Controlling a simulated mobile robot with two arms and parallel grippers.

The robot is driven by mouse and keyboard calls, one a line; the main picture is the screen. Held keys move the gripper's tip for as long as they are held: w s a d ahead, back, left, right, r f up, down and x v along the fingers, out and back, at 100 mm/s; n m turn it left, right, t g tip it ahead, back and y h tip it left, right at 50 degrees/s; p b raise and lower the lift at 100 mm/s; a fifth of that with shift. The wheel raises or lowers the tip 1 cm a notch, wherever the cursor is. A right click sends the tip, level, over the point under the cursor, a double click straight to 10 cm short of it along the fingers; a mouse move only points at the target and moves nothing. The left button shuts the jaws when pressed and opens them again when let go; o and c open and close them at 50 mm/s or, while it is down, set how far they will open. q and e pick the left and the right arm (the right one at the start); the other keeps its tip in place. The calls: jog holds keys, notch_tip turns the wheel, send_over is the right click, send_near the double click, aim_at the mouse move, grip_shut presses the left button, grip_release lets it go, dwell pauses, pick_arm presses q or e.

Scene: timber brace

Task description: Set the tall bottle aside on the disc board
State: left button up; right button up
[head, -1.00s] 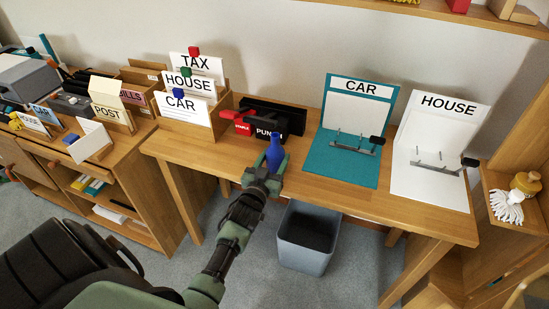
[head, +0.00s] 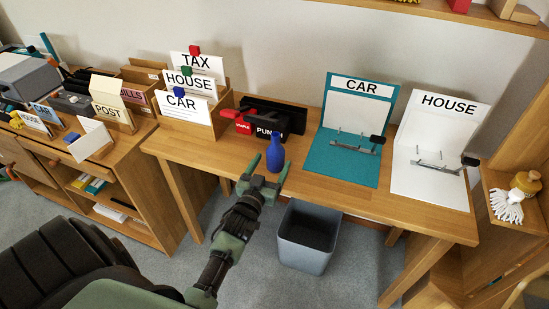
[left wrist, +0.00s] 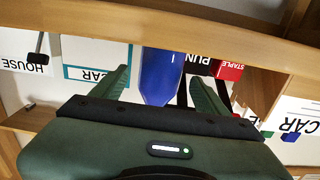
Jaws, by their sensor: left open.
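The tall blue bottle (head: 275,152) stands upright on the wooden desk near its front edge, in front of the black hole punch. It also shows in the left wrist view (left wrist: 160,75), between my fingers there. My left gripper (head: 267,171) is open, its two fingers spread at the front of the bottle; I cannot tell whether either touches it. The gripper also shows in the left wrist view (left wrist: 160,92). I cannot make out a disc board in these frames. My right gripper is not in view.
The red stapler (head: 238,121) and black punch (head: 272,124) are just behind the bottle. A teal CAR folder (head: 336,160) and white HOUSE folder (head: 425,187) lie open to the right. Card holders stand to the left. A grey bin (head: 305,252) is below the desk.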

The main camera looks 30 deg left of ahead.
pick_arm(q)
jog(key=v, duration=0.8)
jog(key=shift+s+d, duration=0.15)
jog(key=shift+s, duration=0.2)
